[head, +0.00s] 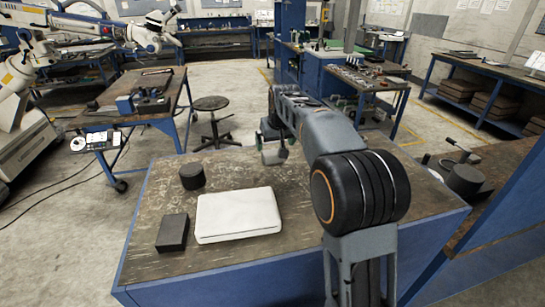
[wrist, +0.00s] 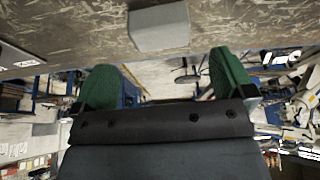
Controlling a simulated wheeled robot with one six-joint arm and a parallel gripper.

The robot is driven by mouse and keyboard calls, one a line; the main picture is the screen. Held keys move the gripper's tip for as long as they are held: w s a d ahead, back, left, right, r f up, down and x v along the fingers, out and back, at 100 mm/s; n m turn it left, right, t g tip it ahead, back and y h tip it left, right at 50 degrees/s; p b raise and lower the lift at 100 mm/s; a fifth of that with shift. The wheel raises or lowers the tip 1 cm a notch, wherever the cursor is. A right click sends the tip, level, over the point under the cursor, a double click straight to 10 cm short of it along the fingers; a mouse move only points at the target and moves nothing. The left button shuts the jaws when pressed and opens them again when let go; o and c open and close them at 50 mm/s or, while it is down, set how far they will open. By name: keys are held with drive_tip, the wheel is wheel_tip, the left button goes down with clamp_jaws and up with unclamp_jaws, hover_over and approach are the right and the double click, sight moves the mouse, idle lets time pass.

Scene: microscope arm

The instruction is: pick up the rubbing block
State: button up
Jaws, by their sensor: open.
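A small pale grey block (wrist: 158,27), which I take as the rubbing block, sits on the worn tabletop in the wrist view. In the head view a small grey shape (head: 273,156) shows beside my arm near the table's far edge and seems to be the same block. My gripper (wrist: 165,65) has two green fingers spread wide apart with nothing between them. The block is beyond the fingertips, roughly in line with the gap and apart from them. In the head view the gripper (head: 272,128) is largely hidden behind my arm.
On the same table (head: 150,262) lie a white flat case (head: 238,213), a dark block (head: 172,232) and a black round tub (head: 192,176), all left of my arm. A stool (head: 212,115) stands behind. A dark vise-like item (head: 464,178) is at the right.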

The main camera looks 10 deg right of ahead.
sight(273, 152)
drive_tip(key=shift+p+x, duration=0.65)
drive_tip(key=shift+x, duration=2.4)
drive_tip(key=shift+r, duration=0.1)
drive_tip(key=c, duration=1)
drive_tip(key=shift+r, duration=0.1)
drive_tip(key=shift+r, duration=0.55)
drive_tip(key=s+d+r+b, duration=0.1)
drive_tip(key=s+r, duration=0.3)
drive_tip(key=s+d+r+b, duration=0.1)
drive_tip(key=s+d+r, duration=0.1)
drive_tip(key=s, duration=0.3)
drive_tip(key=s+d+r+b, duration=0.1)
drive_tip(key=s+r, duration=0.3)
drive_tip(key=r, duration=0.1)
drive_tip(key=shift+s+d+r+b, duration=0.15)
drive_tip(key=shift+d+r+b, duration=0.05)
drive_tip(key=shift+r+b, duration=0.2)
